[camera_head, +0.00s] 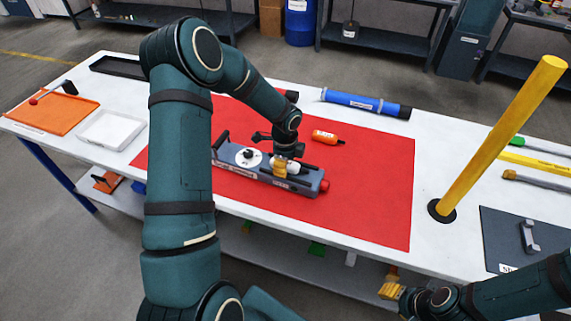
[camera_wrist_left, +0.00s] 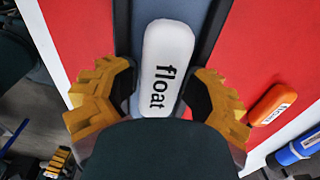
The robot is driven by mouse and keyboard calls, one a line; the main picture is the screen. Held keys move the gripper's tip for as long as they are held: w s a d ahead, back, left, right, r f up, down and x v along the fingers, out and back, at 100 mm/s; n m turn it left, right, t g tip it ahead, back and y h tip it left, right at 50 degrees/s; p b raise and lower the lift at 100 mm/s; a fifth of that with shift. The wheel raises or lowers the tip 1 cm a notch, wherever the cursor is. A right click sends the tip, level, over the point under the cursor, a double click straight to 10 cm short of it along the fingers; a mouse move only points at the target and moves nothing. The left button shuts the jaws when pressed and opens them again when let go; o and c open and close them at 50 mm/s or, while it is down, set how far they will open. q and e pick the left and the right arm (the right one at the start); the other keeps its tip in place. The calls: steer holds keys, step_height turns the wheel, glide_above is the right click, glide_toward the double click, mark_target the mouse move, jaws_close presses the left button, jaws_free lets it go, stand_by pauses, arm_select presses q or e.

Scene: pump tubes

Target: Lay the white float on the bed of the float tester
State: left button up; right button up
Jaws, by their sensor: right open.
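The white float (camera_wrist_left: 167,60), a rounded bar printed "float", lies lengthwise along the grey-blue bed of the float tester in the left wrist view. The float tester (camera_head: 310,185) sits on a red mat, with a white dial and a red end knob. My left gripper (camera_head: 282,168) is low over the tester's right half. In the left wrist view its yellow fingers (camera_wrist_left: 159,95) stand on both sides of the float, very close to it. Whether they press on it is unclear. My right gripper (camera_head: 393,291) is open, in front of the table, away from the tester.
An orange float (camera_head: 327,137) lies on the red mat (camera_head: 375,200) behind the tester. A blue tube (camera_head: 360,102) lies at the back. A yellow post (camera_head: 500,135) stands on the right. A white tray (camera_head: 112,128) and an orange tray (camera_head: 50,112) are at left. The mat's right part is clear.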

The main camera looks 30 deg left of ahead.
arm_select(q)
steer(key=shift+s+f, duration=0.45)
steer(key=shift+f, duration=0.1)
steer(key=shift+r, duration=0.2)
steer(key=r, duration=0.4)
steer(key=r+p, duration=0.1)
steer(key=r, duration=0.3)
steer(key=r+p, duration=0.1)
steer(key=r, duration=0.3)
steer(key=shift+w, duration=0.4)
steer(key=shift+r+p, duration=0.3)
steer(key=shift+r, duration=0.2)
arm_select(e)
steer(key=shift+w+r, duration=0.3)
steer(key=shift+r, duration=0.3)
steer(key=shift+w+r, duration=0.25)
steer(key=shift+r, duration=0.3)
arm_select(q)
steer(key=shift+s, duration=0.1)
arm_select(e)
steer(key=shift+s, duration=0.1)
